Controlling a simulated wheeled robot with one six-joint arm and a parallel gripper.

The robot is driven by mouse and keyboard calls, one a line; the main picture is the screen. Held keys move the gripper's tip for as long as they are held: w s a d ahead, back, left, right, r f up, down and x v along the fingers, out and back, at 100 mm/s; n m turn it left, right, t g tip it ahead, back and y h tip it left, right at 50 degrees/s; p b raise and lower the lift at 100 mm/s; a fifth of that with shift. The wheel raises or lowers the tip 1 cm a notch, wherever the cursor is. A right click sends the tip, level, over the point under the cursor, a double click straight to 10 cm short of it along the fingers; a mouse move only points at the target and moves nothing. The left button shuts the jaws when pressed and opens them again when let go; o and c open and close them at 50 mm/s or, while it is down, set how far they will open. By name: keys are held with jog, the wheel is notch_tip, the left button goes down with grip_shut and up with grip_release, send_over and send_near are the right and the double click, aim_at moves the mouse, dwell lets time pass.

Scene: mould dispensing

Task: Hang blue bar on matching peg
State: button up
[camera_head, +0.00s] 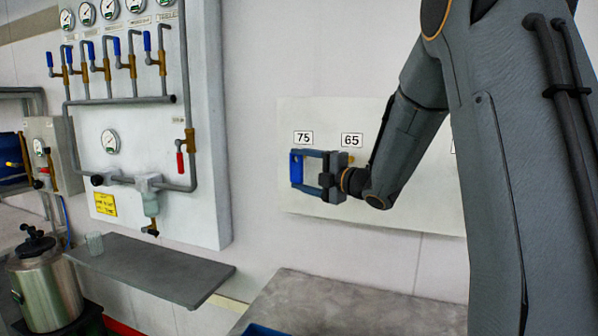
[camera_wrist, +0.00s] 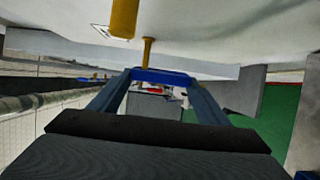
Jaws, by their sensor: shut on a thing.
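My gripper (camera_head: 302,170) is in front of the white wall board, just below the "75" label (camera_head: 303,138). It is shut on the blue bar (camera_head: 296,168), which spans the two fingertips and stands about upright in the head view. In the wrist view the blue bar (camera_wrist: 160,77) lies across the fingertips. A thin yellow peg (camera_wrist: 148,50) comes down from the board to the bar's edge in that view. I cannot tell if they touch. A "65" label (camera_head: 352,140) is to the right, with a brass-coloured piece (camera_head: 350,158) below it, partly behind my wrist.
A thicker yellow cylinder (camera_wrist: 124,17) shows beside the thin peg, near a white label. A panel with gauges and valves (camera_head: 125,110) stands left. A grey shelf (camera_head: 150,268) and a grey worktop (camera_head: 340,308) are below. My arm hides the board's right part.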

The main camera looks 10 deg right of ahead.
jog(key=shift+w+d+f+b, duration=0.1)
jog(key=shift+w+d+b, duration=0.3)
jog(key=shift+w, duration=0.3)
jog(key=shift+w+d+f+b, duration=0.1)
jog(key=shift+w+d+b, duration=0.05)
jog(key=shift+w+d, duration=0.45)
jog(key=shift+a, duration=0.1)
jog(key=o, duration=1.1)
jog(key=shift+o, duration=0.2)
jog(key=shift+r+p, duration=0.15)
jog(key=shift+p, duration=0.15)
